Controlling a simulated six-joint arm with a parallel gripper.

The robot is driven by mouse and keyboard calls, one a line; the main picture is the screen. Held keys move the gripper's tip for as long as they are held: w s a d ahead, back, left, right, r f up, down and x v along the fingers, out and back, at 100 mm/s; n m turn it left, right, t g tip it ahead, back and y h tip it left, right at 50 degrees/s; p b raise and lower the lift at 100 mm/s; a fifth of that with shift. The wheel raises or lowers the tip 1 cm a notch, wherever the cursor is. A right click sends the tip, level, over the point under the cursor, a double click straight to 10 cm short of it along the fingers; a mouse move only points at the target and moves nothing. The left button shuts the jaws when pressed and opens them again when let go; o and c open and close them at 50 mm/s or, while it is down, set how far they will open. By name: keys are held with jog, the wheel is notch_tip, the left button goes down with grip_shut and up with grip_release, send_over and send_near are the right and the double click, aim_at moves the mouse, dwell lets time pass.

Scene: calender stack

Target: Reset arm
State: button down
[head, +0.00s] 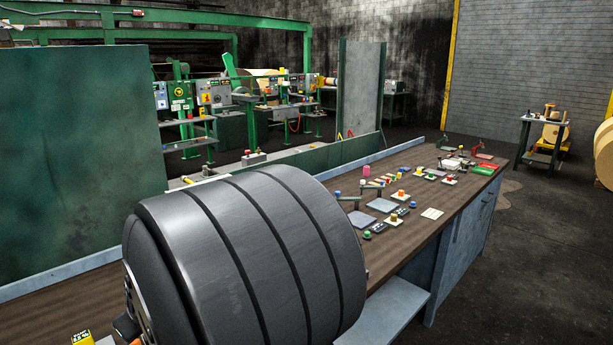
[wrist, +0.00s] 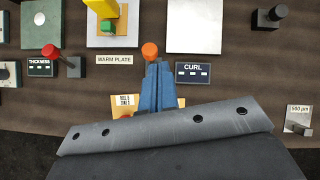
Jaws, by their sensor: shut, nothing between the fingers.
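My gripper (wrist: 158,66) shows in the wrist view as two blue fingers side by side, shut with nothing between them. They point down at the brown bench top (wrist: 120,76). An orange knob (wrist: 150,51) shows just past the fingertips; I cannot tell whether they touch it. A small tan plate with a printed label (wrist: 125,101) lies partly hidden behind the fingers. My gripper does not show in the head view, where a large dark shape blocks the lower middle.
The wrist view also shows a WARM PLATE sign (wrist: 117,59), a CURL sign (wrist: 198,72), a red-topped knob (wrist: 50,50) and a dark block (wrist: 270,17). In the head view a long wooden bench (head: 462,195) carries several small items. A green panel (head: 80,160) stands at left.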

jog(key=shift+s+d+f, duration=0.25)
jog(key=shift+s+f, duration=0.3)
jog(key=shift+f, duration=0.6)
jog(key=shift+s+d+f, duration=0.25)
jog(key=shift+s+f, duration=0.35)
jog(key=shift+f, duration=0.6)
jog(key=shift+s+d+f, duration=0.25)
jog(key=shift+s+f, duration=0.3)
jog(key=shift+f, duration=0.6)
jog(key=shift+w+a, duration=0.1)
